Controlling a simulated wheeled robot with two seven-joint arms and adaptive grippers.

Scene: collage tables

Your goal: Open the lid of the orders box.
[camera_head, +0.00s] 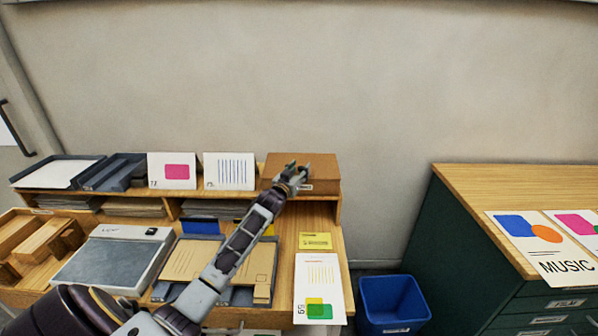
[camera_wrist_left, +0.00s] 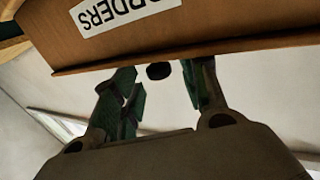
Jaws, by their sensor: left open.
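The orders box (camera_head: 325,173) is a brown box at the right end of the desk's upper shelf. Its lid looks shut. In the left wrist view the box (camera_wrist_left: 200,40) fills the top, with its white ORDERS label (camera_wrist_left: 110,12) upside down. My left gripper (camera_head: 293,166) is at the box's top in the head view, its arm reaching up from the lower left. In the left wrist view its two green-padded fingers (camera_wrist_left: 160,88) are apart, with a small dark round thing (camera_wrist_left: 158,71) between them at the box's edge. I cannot tell whether they touch it. My right gripper is out of view.
Two white cards (camera_head: 172,171) (camera_head: 229,171) and dark trays (camera_head: 58,172) stand left of the box. Brown folders (camera_head: 190,260) lie on the desk under my arm. A blue bin (camera_head: 394,303) and a green cabinet (camera_head: 460,250) are at the right. The wall behind is bare.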

